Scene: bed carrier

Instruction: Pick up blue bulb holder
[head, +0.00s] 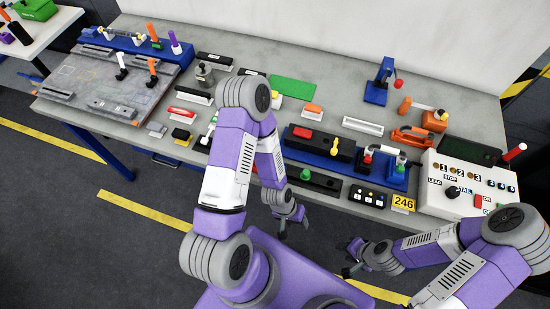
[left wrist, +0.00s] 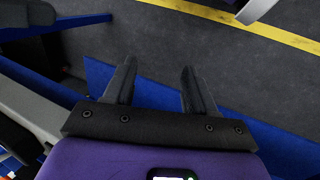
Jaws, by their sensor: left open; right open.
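A blue stand with a red tip (head: 376,93) stands upright at the back right of the grey workbench (head: 460,95). A blue base carrying a red and a green piece (head: 398,178) sits near the bench's front edge. I cannot tell for sure which is the bulb holder. My left gripper (head: 293,229) is open and empty, in front of the bench edge and apart from both. The left wrist view shows its two black fingers spread (left wrist: 158,78) with only floor and blue frame beyond. My right gripper (head: 347,258) is open and empty above the floor, in front of the bench.
A white control panel (head: 470,183) stands at the bench's right front. A long blue block with a black fixture (head: 318,150) lies left of it. A green mat (head: 293,88) lies at the back. My left arm covers part of the bench middle. The floor in front is clear.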

